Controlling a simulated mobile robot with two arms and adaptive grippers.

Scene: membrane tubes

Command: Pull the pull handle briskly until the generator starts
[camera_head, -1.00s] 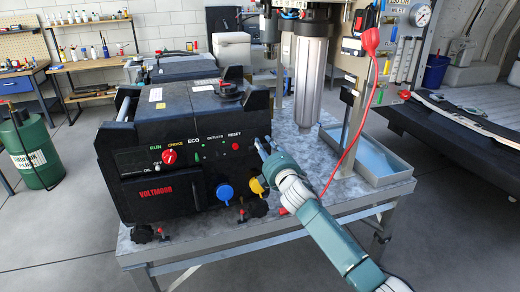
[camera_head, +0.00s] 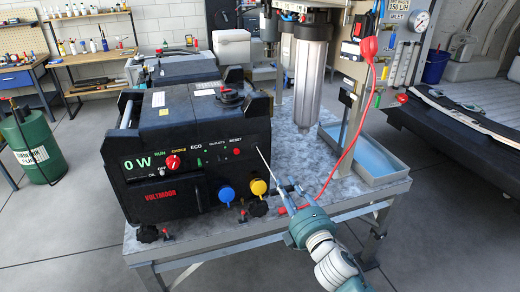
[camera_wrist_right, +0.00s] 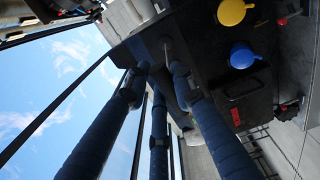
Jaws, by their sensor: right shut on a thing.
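The black generator (camera_head: 195,150) stands on a metal-topped table. The red knob (camera_head: 173,162) sits beside the display. A thin pale pull cord (camera_head: 264,158) runs taut from the generator's right front side down to my right gripper (camera_head: 288,190). My right gripper is shut on the pull handle, clear of the panel; the handle is mostly hidden by the fingers. In the right wrist view the fingers (camera_wrist_right: 156,76) point towards the generator's dark panel (camera_wrist_right: 215,75). My left gripper is not in view.
Blue (camera_head: 226,194) and yellow (camera_head: 259,187) caps are on the generator's lower front. A red cable (camera_head: 349,140) hangs right of my gripper. A clear filter housing (camera_head: 310,85) and a blue tray (camera_head: 365,160) are behind. Open floor lies in front of the table.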

